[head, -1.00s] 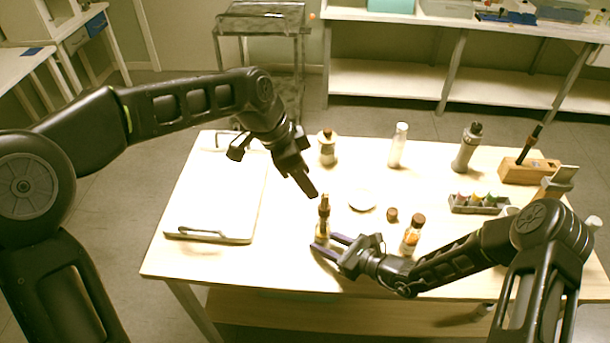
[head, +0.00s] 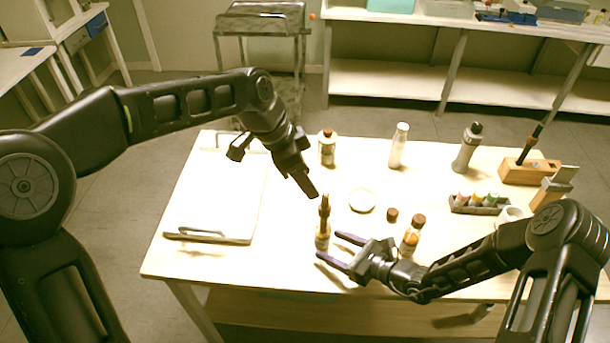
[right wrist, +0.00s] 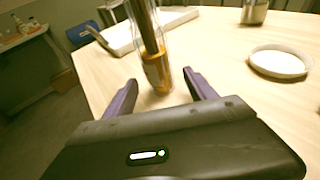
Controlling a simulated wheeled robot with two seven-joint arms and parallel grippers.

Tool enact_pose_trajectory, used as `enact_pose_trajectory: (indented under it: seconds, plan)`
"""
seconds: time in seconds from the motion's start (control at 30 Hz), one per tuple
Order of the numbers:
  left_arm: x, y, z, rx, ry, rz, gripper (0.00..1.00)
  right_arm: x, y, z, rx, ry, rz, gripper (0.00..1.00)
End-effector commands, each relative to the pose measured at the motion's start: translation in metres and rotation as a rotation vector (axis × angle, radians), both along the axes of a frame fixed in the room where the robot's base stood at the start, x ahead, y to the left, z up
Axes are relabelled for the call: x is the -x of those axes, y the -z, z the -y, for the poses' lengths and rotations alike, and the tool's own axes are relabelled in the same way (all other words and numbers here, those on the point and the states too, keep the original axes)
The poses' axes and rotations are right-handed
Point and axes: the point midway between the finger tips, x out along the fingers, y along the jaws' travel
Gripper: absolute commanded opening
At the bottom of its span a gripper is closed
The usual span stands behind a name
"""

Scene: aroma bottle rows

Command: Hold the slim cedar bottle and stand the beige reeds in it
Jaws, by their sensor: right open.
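The slim bottle (head: 322,241) stands upright near the table's front edge, clear glass with amber contents low inside. A brown, stick-like bundle (head: 325,206), apparently the reeds, rises from it. In the right wrist view the bundle (right wrist: 148,28) runs down inside the glass bottle (right wrist: 158,74). My right gripper (head: 328,244) is open; its purple fingers point at the bottle's lower part, with the bottle just beyond or between the tips. My left gripper (head: 313,194) points down beside the bundle's top; whether its fingers are closed or touch the bundle is unclear.
A brown-capped bottle (head: 411,238) stands close to my right gripper. A small brown cap (head: 392,215) and white dish (head: 362,201) lie behind. Further back are a brown-topped jar (head: 327,150), white bottle (head: 398,146) and grey bottle (head: 467,149). A white board (head: 214,205) lies left.

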Motion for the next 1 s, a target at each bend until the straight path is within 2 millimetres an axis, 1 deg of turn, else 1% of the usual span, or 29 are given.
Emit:
enact_pose_trajectory:
  seconds: [0.03, 0.2, 0.4, 0.57, 1.0]
  plan:
    - [0.000, 0.000, 0.000, 0.000, 0.000, 0.000, 0.52, 0.005, -0.003, 0.010, 0.002, 0.003, 0.001, 0.65]
    - [0.000, 0.000, 0.000, 0.000, 0.000, 0.000, 0.52, 0.024, -0.014, 0.038, 0.001, 0.004, 0.000, 0.65]
    - [0.000, 0.000, 0.000, 0.000, 0.000, 0.000, 0.52, 0.042, -0.023, 0.064, 0.001, 0.002, -0.001, 0.65]
    - [0.000, 0.000, 0.000, 0.000, 0.000, 0.000, 0.52, 0.048, -0.026, 0.071, 0.000, 0.000, 0.000, 0.65]
    - [0.000, 0.000, 0.000, 0.000, 0.000, 0.000, 0.52, 0.048, -0.026, 0.071, 0.000, 0.000, 0.000, 0.65]
